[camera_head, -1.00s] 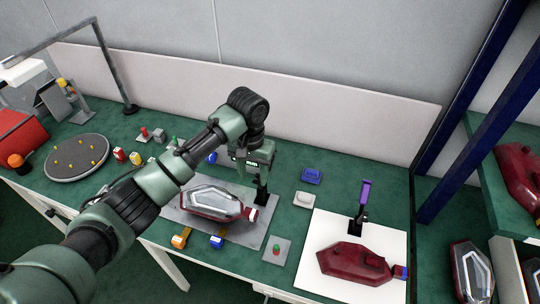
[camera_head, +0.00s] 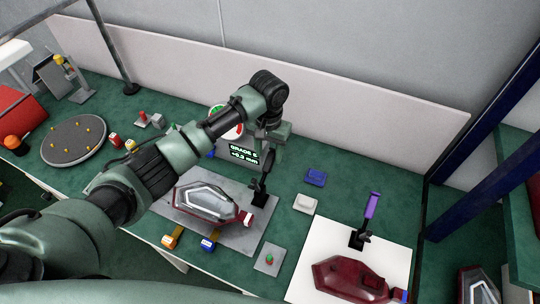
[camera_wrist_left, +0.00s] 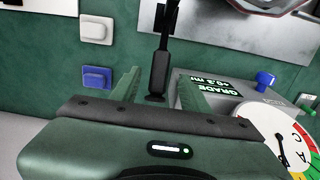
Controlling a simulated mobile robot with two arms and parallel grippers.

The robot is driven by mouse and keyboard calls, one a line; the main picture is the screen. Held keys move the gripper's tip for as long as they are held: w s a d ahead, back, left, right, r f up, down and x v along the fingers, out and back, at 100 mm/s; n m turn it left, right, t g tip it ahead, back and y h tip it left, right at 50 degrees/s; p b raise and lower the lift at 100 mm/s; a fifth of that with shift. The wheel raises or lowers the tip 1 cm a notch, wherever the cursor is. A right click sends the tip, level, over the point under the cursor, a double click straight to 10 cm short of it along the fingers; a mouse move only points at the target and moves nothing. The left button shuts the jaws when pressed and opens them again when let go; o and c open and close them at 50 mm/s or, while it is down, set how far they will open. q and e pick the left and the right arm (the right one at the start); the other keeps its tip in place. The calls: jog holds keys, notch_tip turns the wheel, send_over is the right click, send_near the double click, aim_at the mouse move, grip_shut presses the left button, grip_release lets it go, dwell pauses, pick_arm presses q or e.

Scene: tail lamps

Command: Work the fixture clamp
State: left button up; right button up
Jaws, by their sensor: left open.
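A toggle clamp with a black lever (camera_head: 261,178) stands upright at the right end of a grey plate (camera_head: 250,240). A tail lamp (camera_head: 207,200) with a clear lens and dark red edge lies on that plate. My left gripper (camera_head: 272,142) is open, behind and above the black lever. In the left wrist view, the black lever (camera_wrist_left: 160,62) shows between the two open green fingers; I cannot tell whether they touch it. A second clamp with a purple handle (camera_head: 372,206) stands upright on a white board (camera_head: 318,236) beside a dark red lamp housing (camera_head: 350,280). My right gripper is not in view.
A grey gauge box with a display (camera_head: 243,154) reading a grade and a coloured dial (camera_head: 226,122) stands behind the lamp. A blue block (camera_head: 316,177), a white block (camera_head: 305,204) and a push-button box (camera_head: 269,258) sit nearby. A round turntable (camera_head: 74,141) is at the left.

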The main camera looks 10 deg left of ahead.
aim_at(269, 159)
pick_arm(q)
notch_tip(269, 159, down, 4)
jog(key=shift+w+d+r, duration=0.1)
jog(key=shift+r, duration=0.15)
jog(key=shift+w+f, duration=0.1)
jog(key=shift+f, duration=0.15)
jog(key=c, duration=1)
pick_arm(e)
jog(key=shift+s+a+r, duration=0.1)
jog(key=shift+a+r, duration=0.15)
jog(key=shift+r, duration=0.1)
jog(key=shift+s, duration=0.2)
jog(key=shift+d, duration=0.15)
